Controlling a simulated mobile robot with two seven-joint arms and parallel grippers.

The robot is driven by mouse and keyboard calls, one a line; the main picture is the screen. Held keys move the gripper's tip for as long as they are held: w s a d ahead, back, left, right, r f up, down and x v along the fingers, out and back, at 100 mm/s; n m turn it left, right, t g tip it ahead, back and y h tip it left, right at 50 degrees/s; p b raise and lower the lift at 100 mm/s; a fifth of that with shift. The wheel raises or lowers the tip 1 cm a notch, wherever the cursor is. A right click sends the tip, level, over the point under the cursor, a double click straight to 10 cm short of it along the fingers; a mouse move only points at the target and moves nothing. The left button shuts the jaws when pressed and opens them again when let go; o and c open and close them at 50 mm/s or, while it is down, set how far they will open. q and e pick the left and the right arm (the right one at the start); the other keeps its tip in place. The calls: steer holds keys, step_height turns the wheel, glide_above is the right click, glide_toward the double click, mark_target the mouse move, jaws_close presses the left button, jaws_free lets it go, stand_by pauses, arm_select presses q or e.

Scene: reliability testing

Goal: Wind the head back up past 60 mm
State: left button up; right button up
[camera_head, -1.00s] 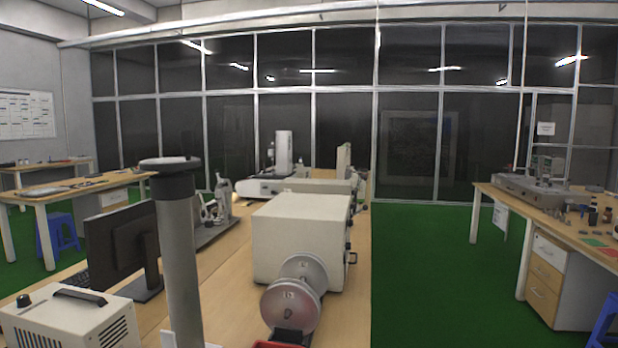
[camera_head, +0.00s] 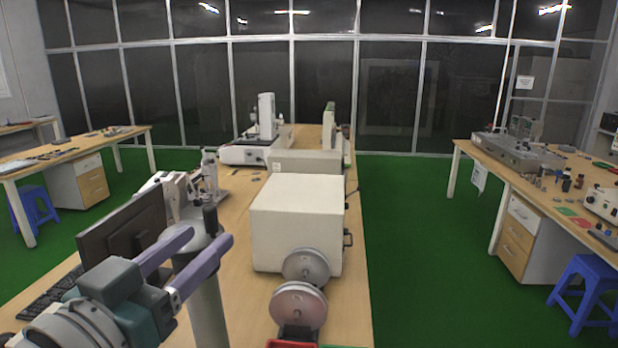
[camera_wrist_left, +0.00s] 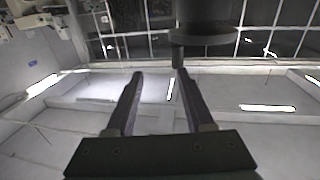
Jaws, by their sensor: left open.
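A grey column (camera_head: 208,312) stands at the near left, with a round wheel (camera_head: 203,243) on its top. A short dark upright handle (camera_head: 210,218) rises from the wheel. My left gripper (camera_head: 208,238) comes in from the lower left, open, its two purple fingers reaching over the column's top. In the left wrist view, which is upside down, the wheel (camera_wrist_left: 212,38) and its handle (camera_wrist_left: 178,54) show just beyond the fingertips (camera_wrist_left: 160,74). The handle lines up near the right finger; I cannot tell whether they touch. No millimetre reading is legible. My right gripper is out of view.
A monitor (camera_head: 122,232) stands left of the column, close to my left arm. A large white box (camera_head: 297,223) with round discs (camera_head: 299,304) before it stands to the right on the bench. Green floor (camera_head: 420,250) is open on the right.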

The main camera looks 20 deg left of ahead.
arm_select(q)
steer(key=shift+w+a+r+n+y, duration=0.1)
steer(key=shift+w+a+n+y, duration=0.1)
steer(key=shift+a+y, duration=0.3)
steer(key=shift+w+a+n+y, duration=0.1)
steer(key=shift+a+n+y, duration=0.15)
steer(key=shift+a, duration=0.4)
steer(key=w+a, duration=0.1)
steer(key=w, duration=0.8)
steer(key=shift+w+b, duration=0.15)
steer(key=shift+b, duration=0.25)
steer(key=shift+a, duration=0.1)
jaws_close()
